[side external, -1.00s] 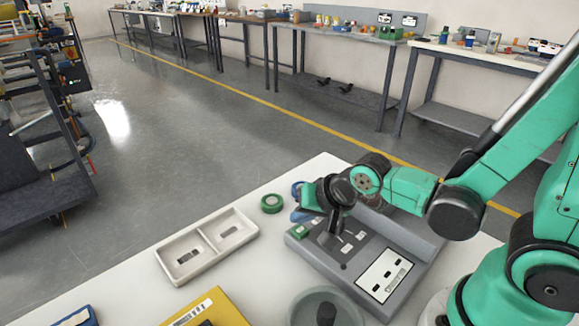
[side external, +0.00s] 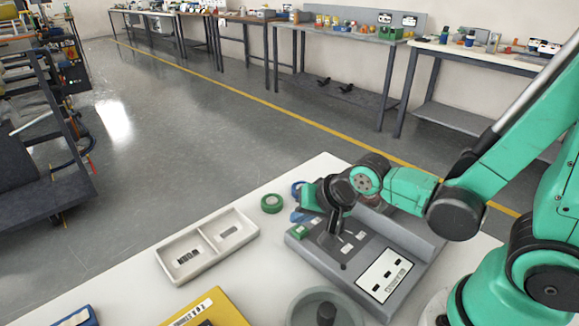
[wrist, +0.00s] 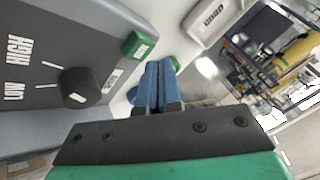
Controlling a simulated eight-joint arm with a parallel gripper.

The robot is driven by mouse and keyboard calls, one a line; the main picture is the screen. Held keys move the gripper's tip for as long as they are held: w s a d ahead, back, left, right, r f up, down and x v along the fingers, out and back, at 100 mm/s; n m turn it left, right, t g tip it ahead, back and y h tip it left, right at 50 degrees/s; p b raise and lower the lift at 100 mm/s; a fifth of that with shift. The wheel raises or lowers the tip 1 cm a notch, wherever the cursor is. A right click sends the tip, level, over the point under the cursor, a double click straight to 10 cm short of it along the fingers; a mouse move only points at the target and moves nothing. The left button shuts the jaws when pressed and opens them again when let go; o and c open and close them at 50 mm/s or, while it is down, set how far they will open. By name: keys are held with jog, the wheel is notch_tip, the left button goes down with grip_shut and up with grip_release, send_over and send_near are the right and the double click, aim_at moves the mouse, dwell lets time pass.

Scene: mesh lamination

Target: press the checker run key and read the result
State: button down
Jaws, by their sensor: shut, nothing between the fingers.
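The checker (side external: 318,262) is a grey sloped box on the white table, with a white panel bearing dark windows (side external: 385,275). I cannot read a result there. Its green key (side external: 299,231) sits at the left edge of the box; in the wrist view the key (wrist: 138,46) carries small white lettering that is hard to read. A black knob (wrist: 80,87) stands beside HIGH and LOW marks. My gripper (wrist: 158,70) has blue fingers, shut and empty, over the table just beyond the key's edge of the box. In the wrist view they appear apart from the key.
A green tape roll (side external: 271,203) lies left of the checker. A yellow item (side external: 222,306) and a round grey dish (side external: 303,312) are at the front. Table between the tray and checker is clear.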

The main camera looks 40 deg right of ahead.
aim_at(302, 231)
jog(key=shift+f, duration=0.15)
jog(key=shift+f, duration=0.25)
jog(key=shift+r, duration=0.15)
jog(key=shift+r, duration=0.3)
dwell(0.4)
jog(key=shift+r, duration=2.5)
jog(key=s+d+r+n, duration=0.3)
jog(key=n, duration=0.4)
jog(key=shift+s+d+r+n+h, duration=0.15)
jog(key=shift+s+d+n+h, duration=0.05)
jog(key=shift+d+n+h, duration=0.2)
